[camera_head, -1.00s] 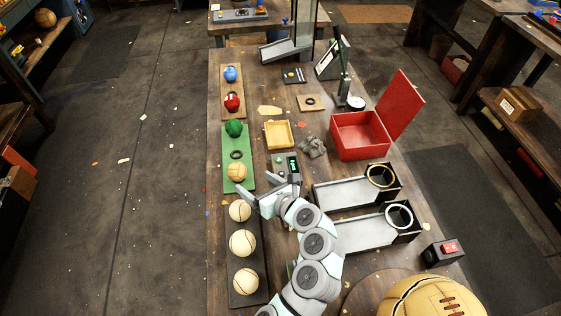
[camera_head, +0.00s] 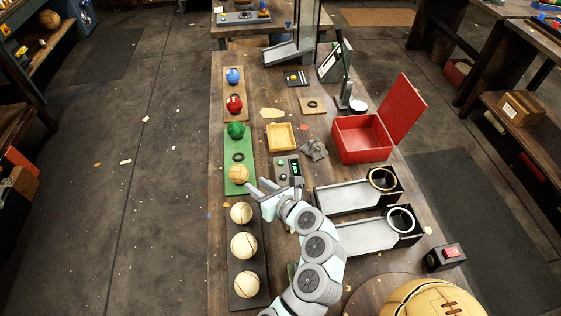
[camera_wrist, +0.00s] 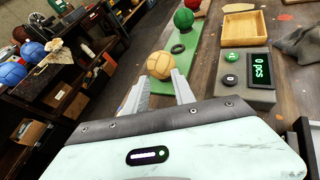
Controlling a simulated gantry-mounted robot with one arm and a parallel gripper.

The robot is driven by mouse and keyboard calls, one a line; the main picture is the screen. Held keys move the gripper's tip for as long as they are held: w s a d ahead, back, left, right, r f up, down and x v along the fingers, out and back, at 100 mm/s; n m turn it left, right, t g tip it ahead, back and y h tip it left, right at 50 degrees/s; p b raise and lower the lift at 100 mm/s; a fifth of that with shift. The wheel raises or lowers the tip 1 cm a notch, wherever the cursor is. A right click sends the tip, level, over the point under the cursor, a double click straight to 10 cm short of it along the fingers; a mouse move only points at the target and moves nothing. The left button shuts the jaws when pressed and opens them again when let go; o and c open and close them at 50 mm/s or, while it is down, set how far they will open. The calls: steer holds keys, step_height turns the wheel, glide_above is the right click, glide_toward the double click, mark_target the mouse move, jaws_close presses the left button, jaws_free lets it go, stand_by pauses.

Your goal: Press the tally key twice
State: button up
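The tally counter (camera_head: 286,178) is a grey box on the bench with a dark screen and two round keys. In the wrist view the screen (camera_wrist: 262,72) reads "0 pcs". One key is green (camera_wrist: 231,57), the other dark (camera_wrist: 231,80); no finger touches either. My gripper (camera_head: 257,187) is just in front of and left of the counter in the head view. In the wrist view its two fingers (camera_wrist: 161,77) stand apart with nothing gripped. A tan ball (camera_wrist: 161,64) shows beyond the fingertips, on a green rack (camera_head: 236,188).
Three pale balls on a dark rack (camera_head: 233,296) stand left of my arm. A green ball (camera_head: 236,130) is on the green rack. A yellow tray (camera_head: 295,138) and grey cloth (camera_head: 314,149) lie behind the counter. Two chutes (camera_head: 345,195) and an open red box (camera_head: 362,139) stand right.

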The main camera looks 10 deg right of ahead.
jaws_close()
stand_by(0.9)
